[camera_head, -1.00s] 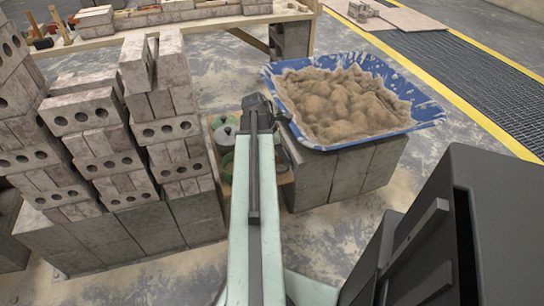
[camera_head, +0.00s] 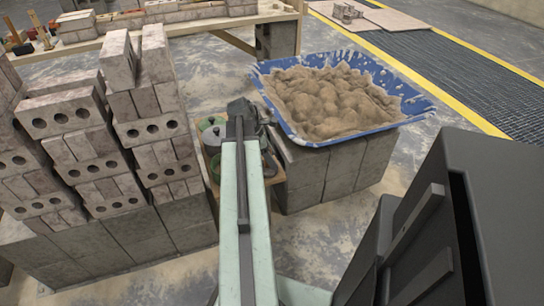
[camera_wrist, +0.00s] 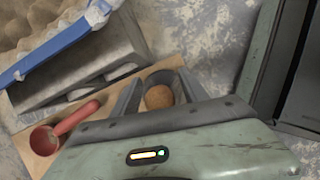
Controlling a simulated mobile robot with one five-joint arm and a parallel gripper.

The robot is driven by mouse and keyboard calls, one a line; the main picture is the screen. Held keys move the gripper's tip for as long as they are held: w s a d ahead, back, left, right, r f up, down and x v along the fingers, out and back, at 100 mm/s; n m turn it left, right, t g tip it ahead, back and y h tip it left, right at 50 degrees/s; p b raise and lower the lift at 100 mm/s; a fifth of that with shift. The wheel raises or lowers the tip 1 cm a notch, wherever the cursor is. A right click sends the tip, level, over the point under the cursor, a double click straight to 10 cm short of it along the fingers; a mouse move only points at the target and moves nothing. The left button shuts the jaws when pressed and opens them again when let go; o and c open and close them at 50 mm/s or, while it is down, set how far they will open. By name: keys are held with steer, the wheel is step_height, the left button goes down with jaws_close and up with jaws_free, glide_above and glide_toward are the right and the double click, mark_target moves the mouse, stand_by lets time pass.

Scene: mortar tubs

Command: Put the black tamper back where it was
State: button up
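My gripper (camera_wrist: 160,88) points down over a wooden board, with its dark fingers apart on either side of a brown, rounded object (camera_wrist: 158,97). A dark grey shape curves behind this object. I cannot tell whether it belongs to the black tamper, or whether the fingers touch it. In the head view my gripper (camera_head: 243,112) is a dark end on my pale green arm, between the brick stacks and the blue tub. No black tamper can be made out clearly there; my arm hides part of the board.
A red-handled scoop (camera_wrist: 75,122) lies on the board (camera_wrist: 42,140) beside my gripper. A blue tub (camera_head: 278,118) of sandy mortar stands on grey blocks (camera_head: 325,178) to the right. Lidded green pots (camera_head: 213,132) sit left of my arm. Brick stacks (camera_head: 95,150) crowd the left.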

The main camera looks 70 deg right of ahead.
steer(key=p+v, duration=1.1)
steer(key=v, duration=0.1)
